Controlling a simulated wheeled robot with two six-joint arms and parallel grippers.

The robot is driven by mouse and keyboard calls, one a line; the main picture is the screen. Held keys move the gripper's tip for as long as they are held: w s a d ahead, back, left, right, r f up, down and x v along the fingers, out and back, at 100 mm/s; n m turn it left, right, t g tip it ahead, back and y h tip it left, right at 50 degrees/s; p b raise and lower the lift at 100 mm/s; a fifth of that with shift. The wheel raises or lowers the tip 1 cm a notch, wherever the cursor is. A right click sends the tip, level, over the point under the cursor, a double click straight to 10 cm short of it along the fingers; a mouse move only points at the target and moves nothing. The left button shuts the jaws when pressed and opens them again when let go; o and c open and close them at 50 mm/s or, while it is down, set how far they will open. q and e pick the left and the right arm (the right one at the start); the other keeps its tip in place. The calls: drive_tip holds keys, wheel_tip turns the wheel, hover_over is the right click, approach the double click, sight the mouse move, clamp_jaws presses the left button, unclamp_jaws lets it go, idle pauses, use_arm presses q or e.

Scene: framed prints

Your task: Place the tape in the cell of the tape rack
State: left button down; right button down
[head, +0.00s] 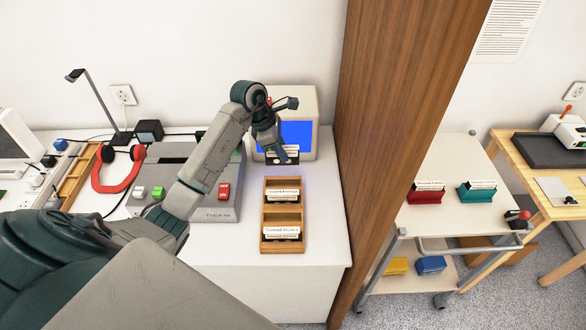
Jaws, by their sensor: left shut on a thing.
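My left gripper (283,151) is shut on a dark tape (284,158) with a white label. It holds the tape upright just behind the wooden tape rack (282,247), in front of the small monitor. The rack lies on the white desk with its cells running from back to front. One tape (282,193) with a white label stands toward the back part of the rack, and another (281,233) stands in the front cell. A cell between them looks empty. My gripper partly hides the held tape. My right gripper is not in view.
A monitor (308,112) with a blue screen stands behind the rack. A grey console (215,208) with coloured buttons is at its left, with red headphones (117,186) beyond. A tall wooden panel (395,110) borders the desk on the right. The desk right of the rack is clear.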

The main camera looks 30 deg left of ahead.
sight(283, 164)
use_arm(q)
drive_tip(key=f, duration=0.1)
drive_tip(key=f+p, duration=0.1)
drive_tip(key=f, duration=0.1)
drive_tip(key=f+p, duration=0.1)
drive_tip(key=f, duration=0.1)
drive_tip(key=shift+s+d+f, duration=0.1)
drive_tip(key=shift+s+d, duration=0.05)
drive_tip(key=shift+s, duration=0.1)
wheel_tip(283, 164, down, 4)
drive_tip(key=shift+f+p, duration=0.2)
drive_tip(key=shift+p, duration=0.5)
drive_tip(key=shift+f+b, duration=0.7)
drive_tip(key=shift+b, duration=0.1)
